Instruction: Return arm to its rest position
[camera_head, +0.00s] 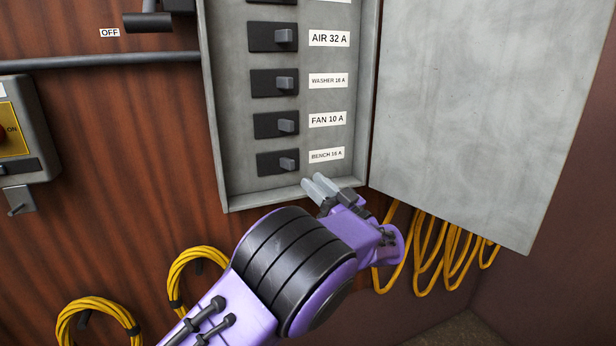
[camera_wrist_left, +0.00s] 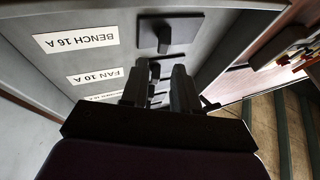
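My left gripper (camera_head: 319,188) is in front of the lower edge of the grey breaker box (camera_head: 215,120), just below the BENCH 16 A switch (camera_head: 288,163). Its two grey fingers also show in the left wrist view (camera_wrist_left: 160,88), with a narrow gap between them and nothing held. In that view the BENCH switch (camera_wrist_left: 164,38) lies beyond the fingertips, apart from them. My purple and black left arm comes in from below. My right gripper is not in view.
The box's open door (camera_head: 480,110) hangs to the right of the gripper. Yellow cable coils (camera_head: 430,250) hang under it, and more coils (camera_head: 190,270) hang left of my arm. A grey control box with a red button (camera_head: 25,135) and a pipe (camera_head: 100,60) are at left.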

